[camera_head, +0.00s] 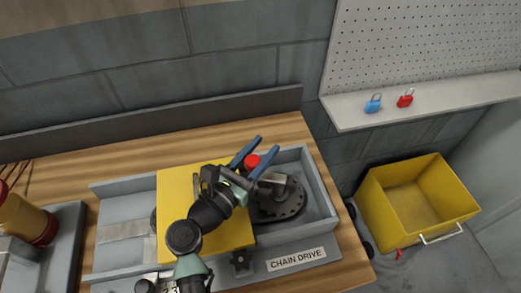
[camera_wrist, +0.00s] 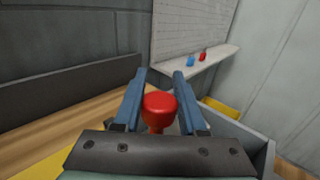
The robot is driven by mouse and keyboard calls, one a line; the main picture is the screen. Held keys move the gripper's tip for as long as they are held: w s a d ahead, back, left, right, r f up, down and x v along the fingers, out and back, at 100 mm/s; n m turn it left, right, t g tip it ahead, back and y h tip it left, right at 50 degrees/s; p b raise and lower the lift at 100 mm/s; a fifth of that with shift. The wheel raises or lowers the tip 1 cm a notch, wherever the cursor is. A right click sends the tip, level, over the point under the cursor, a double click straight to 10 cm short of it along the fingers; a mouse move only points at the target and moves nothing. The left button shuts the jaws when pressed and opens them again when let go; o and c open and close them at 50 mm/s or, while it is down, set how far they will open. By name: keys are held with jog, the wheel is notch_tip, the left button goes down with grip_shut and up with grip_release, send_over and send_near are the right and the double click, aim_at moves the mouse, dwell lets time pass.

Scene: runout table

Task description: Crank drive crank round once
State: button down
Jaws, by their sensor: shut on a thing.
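The drive crank's red knob (camera_head: 252,161) shows between the blue fingers of my gripper (camera_head: 252,152). In the wrist view the red knob (camera_wrist: 159,107) sits between the two fingers of my gripper (camera_wrist: 160,85), which is shut on it. The crank arm and part of the toothed wheel (camera_head: 283,200) lie at the right end of the grey chain drive tray (camera_head: 325,215). My gripper and wrist hide part of the crank. A yellow cover (camera_head: 177,188) lies over the middle of the tray, left of the wheel.
A "CHAIN DRIVE" label (camera_head: 296,259) and a dark star knob (camera_head: 241,260) are at the tray's front. A yellow bin (camera_head: 420,196) stands right of the wooden table (camera_head: 262,130). Blue (camera_head: 373,103) and red (camera_head: 405,98) padlocks sit on a shelf.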

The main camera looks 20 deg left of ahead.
jog(key=shift+c, duration=2.3)
grip_release()
jog(key=b+v, duration=0.2)
jog(key=v, duration=0.9)
jog(key=shift+s+f, duration=0.15)
jog(key=shift+s, duration=0.15)
jog(key=shift+s+a+b, duration=0.2)
jog(key=shift+s+b, duration=0.15)
jog(key=shift+s, duration=0.3)
